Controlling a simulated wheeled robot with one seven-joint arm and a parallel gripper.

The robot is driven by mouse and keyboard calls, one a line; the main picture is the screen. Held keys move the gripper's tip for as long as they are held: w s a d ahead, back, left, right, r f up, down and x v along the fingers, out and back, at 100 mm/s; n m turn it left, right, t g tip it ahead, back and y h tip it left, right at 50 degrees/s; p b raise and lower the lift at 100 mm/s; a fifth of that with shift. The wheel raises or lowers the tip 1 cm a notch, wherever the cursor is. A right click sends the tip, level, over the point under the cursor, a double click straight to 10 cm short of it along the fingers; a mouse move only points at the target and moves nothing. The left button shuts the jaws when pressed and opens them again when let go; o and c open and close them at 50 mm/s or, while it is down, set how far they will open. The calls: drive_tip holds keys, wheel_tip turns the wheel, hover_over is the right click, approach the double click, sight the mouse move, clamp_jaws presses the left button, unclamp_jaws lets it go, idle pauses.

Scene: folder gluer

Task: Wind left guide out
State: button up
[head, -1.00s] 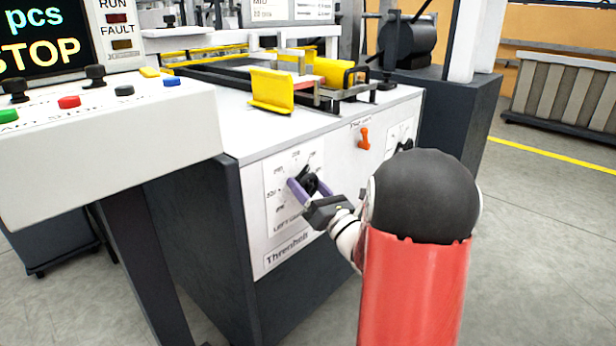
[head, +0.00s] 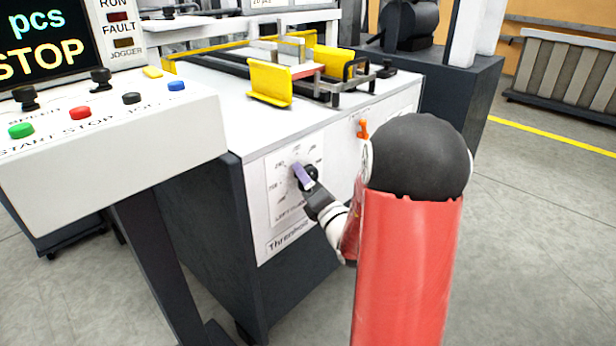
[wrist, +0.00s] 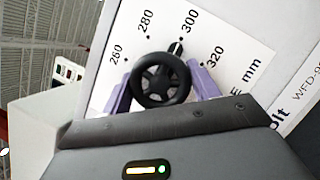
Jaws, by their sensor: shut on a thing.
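The black handwheel (head: 312,172) is on the dial plate on the machine's white front panel. In the wrist view the handwheel (wrist: 161,80) sits between the purple fingers of my gripper (wrist: 163,88), and its pointer mark is by 300 on the mm scale (wrist: 148,36). In the head view my gripper (head: 303,175) is shut on the handwheel and partly hides it. The dial plate (head: 280,202) carries partly legible lettering, starting "LEFT". Two yellow guide plates, one nearer (head: 269,84) and one farther (head: 331,62), stand on top of the machine.
An orange lever (head: 363,129) sticks out of the panel right of the dial, close to my arm. The control console (head: 110,150) with coloured buttons stands at the left, its screen (head: 45,40) reading STOP. Open floor (head: 540,220) lies at the right.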

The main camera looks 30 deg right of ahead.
drive_tip(key=shift+f, duration=0.1)
idle(0.3)
drive_tip(key=o, duration=1)
drive_tip(key=shift+c, duration=0.2)
drive_tip(key=shift+s, duration=0.1)
drive_tip(key=b+v, duration=0.7)
drive_tip(key=b, duration=0.3)
drive_tip(key=shift+s, duration=0.25)
